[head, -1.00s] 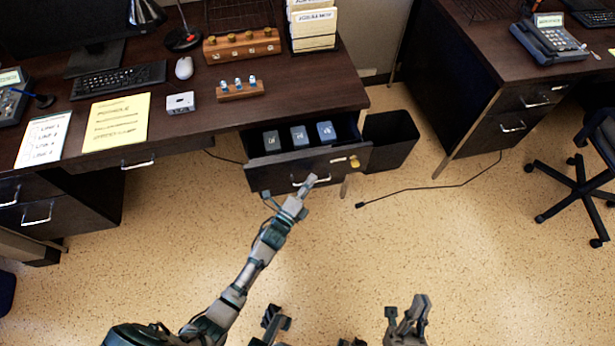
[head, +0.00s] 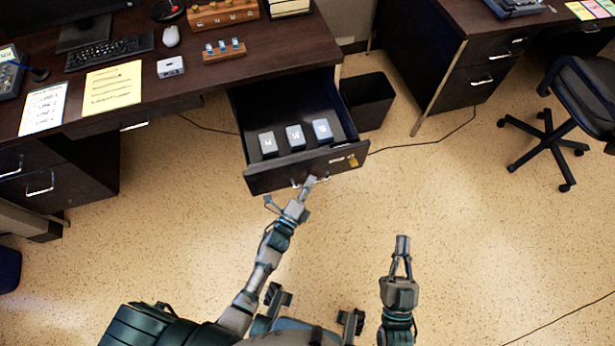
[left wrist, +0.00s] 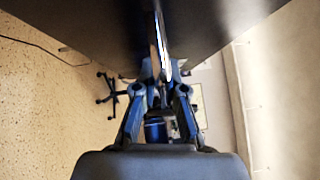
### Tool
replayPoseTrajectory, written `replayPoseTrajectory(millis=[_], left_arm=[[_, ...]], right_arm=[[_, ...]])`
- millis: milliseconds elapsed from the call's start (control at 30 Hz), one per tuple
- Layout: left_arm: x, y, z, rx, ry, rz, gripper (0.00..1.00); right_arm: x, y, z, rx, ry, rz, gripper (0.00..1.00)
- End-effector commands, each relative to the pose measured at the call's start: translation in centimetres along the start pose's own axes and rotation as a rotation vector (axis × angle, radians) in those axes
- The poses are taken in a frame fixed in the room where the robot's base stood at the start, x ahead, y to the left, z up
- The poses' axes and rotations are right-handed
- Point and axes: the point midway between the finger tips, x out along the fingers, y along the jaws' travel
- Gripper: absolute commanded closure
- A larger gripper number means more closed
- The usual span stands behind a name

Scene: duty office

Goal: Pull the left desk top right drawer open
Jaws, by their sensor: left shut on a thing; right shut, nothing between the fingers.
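The left desk top right drawer (head: 285,172) stands well out from under the left desk top (head: 205,72). Its inside shows, with several small numbered boxes (head: 295,137) in a row near the front. A yellow tag or lock (head: 353,160) is on the drawer front at right. My left gripper (head: 308,184) is at the front of the drawer, shut on the drawer handle (head: 296,183), which it partly hides. In the left wrist view the fingers (left wrist: 160,85) close around the bright handle bar by the dark drawer front. My right gripper (head: 402,243) is shut and empty over the floor.
A black waste bin (head: 368,101) stands right of the drawer. A dark cable (head: 430,146) lies on the floor. An office chair (head: 560,120) and second desk (head: 455,55) stand at right. The floor in front of the drawer is clear.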

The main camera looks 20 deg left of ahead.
Motion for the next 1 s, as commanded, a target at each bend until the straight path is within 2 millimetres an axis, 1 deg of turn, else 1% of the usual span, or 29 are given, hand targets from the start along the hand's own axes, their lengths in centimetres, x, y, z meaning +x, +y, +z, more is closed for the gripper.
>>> replayPoseTrajectory(millis=[33, 433, 467, 500, 567, 867, 967, 1000], left_arm=[[-0.5, 0.7, 0.1, 0.003, -0.005, 0.017, 1.00], [-0.6, 0.8, 0.0, 0.003, -0.004, 0.019, 1.00], [-0.6, 0.8, 0.0, 0.003, -0.004, 0.019, 0.88], [-0.6, 0.8, 0.0, 0.003, -0.004, 0.019, 0.78], [-0.6, 0.7, -0.1, 0.003, -0.004, 0.017, 0.64], [-0.5, 0.2, -0.2, 0.004, -0.003, 0.008, 0.64], [-1.2, 0.3, -0.2, 0.003, -0.003, 0.009, 0.64], [-1.7, 0.2, -0.2, 0.003, -0.003, 0.009, 0.64]], right_arm=[[0.0, 0.1, 0.1, 0.000, -0.007, 0.000, 1.00], [0.0, 0.2, 0.4, 0.001, -0.016, 0.001, 1.00], [0.0, 0.2, 0.4, 0.001, -0.016, 0.001, 1.00], [0.0, 0.2, 0.4, 0.001, -0.016, 0.001, 1.00], [0.0, 0.2, 0.4, 0.001, -0.016, 0.002, 1.00], [0.0, 0.1, 0.2, 0.000, -0.012, 0.000, 1.00], [-0.1, 0.1, 0.1, 0.000, -0.012, 0.000, 1.00], [-0.1, 0.1, 0.1, 0.000, -0.012, 0.000, 1.00]])
